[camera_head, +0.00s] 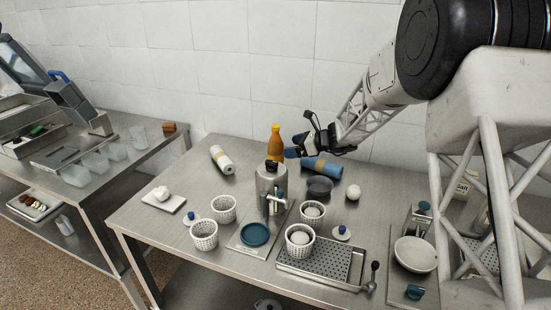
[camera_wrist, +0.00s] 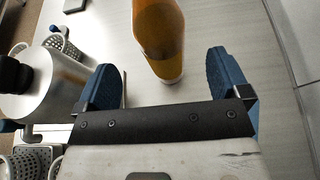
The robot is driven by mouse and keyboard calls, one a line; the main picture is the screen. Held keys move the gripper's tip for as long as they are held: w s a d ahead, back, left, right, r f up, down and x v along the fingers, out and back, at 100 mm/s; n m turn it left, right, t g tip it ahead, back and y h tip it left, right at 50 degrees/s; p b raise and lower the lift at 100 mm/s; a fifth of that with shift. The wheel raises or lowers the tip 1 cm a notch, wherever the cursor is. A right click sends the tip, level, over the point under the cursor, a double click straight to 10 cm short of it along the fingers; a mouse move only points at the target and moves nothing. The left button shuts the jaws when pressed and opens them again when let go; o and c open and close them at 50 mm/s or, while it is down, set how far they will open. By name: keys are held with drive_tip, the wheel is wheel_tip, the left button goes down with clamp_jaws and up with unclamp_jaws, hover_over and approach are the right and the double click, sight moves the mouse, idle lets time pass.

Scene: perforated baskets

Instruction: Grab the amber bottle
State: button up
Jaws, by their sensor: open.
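The amber bottle (camera_head: 275,145) stands upright at the back of the steel table in the head view, with a yellow-orange cap. Its lower part is partly hidden by the steel canister. In the wrist view the bottle (camera_wrist: 160,38) lies ahead of my gripper (camera_wrist: 168,82), in line with the gap between the two blue fingers. The fingers are spread wide, with nothing between them gripped. In the head view my gripper (camera_head: 296,146) is just right of the bottle, close to it; I cannot tell whether they touch.
A steel canister (camera_head: 270,182) stands just in front of the bottle; it also shows at the left of the wrist view (camera_wrist: 45,85). A blue roll (camera_head: 322,168) lies right of it. A white roll (camera_head: 222,159) lies left. Perforated baskets (camera_head: 204,236) stand nearer the front.

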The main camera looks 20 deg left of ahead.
sight(275, 149)
drive_tip(key=shift+x, duration=1.25)
drive_tip(key=shift+x, duration=2.6)
drive_tip(key=c, duration=1.3)
drive_tip(key=shift+r, duration=0.1)
